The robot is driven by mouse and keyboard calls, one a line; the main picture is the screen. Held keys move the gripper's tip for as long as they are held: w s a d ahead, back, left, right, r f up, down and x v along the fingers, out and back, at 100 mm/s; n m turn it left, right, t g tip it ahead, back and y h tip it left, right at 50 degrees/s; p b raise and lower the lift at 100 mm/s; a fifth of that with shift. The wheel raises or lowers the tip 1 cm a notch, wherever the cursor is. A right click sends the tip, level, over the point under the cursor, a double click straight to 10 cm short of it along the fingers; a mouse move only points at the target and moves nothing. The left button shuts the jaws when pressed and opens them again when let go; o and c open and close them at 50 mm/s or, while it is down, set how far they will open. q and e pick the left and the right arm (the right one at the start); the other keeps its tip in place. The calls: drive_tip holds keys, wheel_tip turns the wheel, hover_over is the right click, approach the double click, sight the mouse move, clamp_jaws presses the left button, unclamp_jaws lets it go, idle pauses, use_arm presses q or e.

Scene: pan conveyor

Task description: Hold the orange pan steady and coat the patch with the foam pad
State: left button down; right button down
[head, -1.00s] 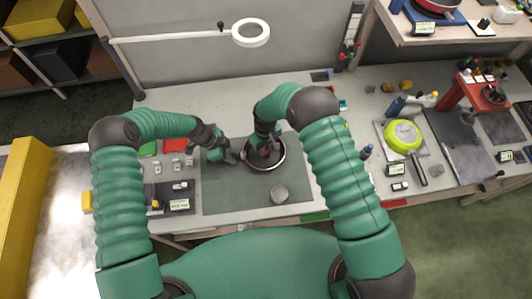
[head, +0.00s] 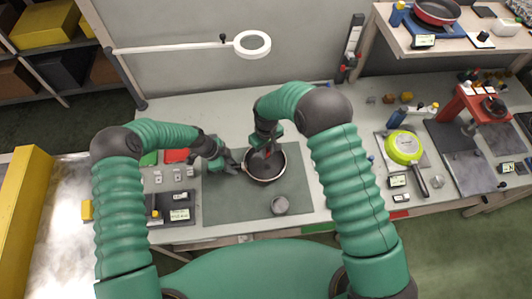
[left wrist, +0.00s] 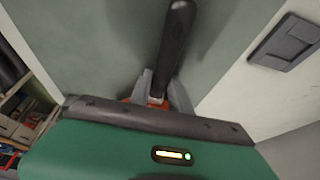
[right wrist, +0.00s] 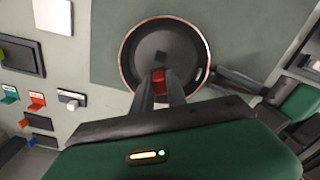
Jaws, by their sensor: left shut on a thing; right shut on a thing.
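The pan (head: 279,176), with a dark inside and a thin copper-orange rim, sits on the green-grey mat. It also shows in the right wrist view (right wrist: 190,55), where a darker square patch (right wrist: 160,41) lies on its floor. My left gripper (head: 237,166) is shut on the pan's black handle (left wrist: 176,45) at the pan's left. My right gripper (right wrist: 159,92) is shut on a small red piece (right wrist: 159,79), seemingly the foam pad's holder, over the pan's inside. The pad's underside is hidden, so I cannot tell whether it touches the pan.
A grey round tin (head: 279,205) stands on the mat (head: 222,200) in front of the pan. A dark tray (head: 180,198) lies left of the mat. A yellow-green pan (head: 404,148) and a red stand (head: 470,105) are to the right. The bench behind the pan is mostly clear.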

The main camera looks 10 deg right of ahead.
drive_tip(key=shift+r, duration=0.1)
drive_tip(key=shift+r, duration=1.4)
use_arm(q)
drive_tip(key=c, duration=1.1)
unclamp_jaws()
